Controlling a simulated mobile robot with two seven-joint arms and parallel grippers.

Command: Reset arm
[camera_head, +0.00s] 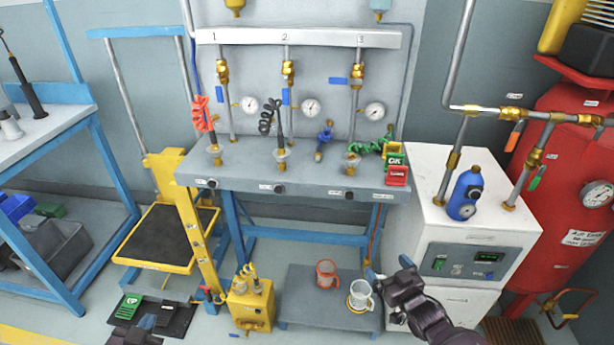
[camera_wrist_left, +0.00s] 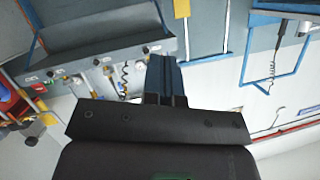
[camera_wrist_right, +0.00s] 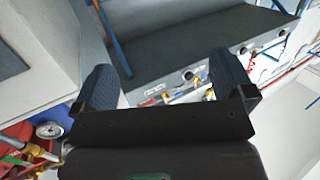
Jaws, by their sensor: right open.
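My left gripper (camera_head: 148,322) shows at the bottom left of the head view, low in front of the yellow lift stand. In the left wrist view its two blue fingers (camera_wrist_left: 165,75) are together with nothing seen between them. My right gripper (camera_head: 388,270) is in front of the low grey platform's right end and the white cabinet. In the right wrist view its fingers (camera_wrist_right: 170,85) are wide apart and empty. Both grippers appear clear of the bench (camera_head: 300,180) with its three hose stations and gauges.
The white cabinet (camera_head: 425,225) carries a blue bottle (camera_head: 465,193). A red tank (camera_head: 570,190) stands at right. A blue-framed table (camera_head: 50,135) is at left.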

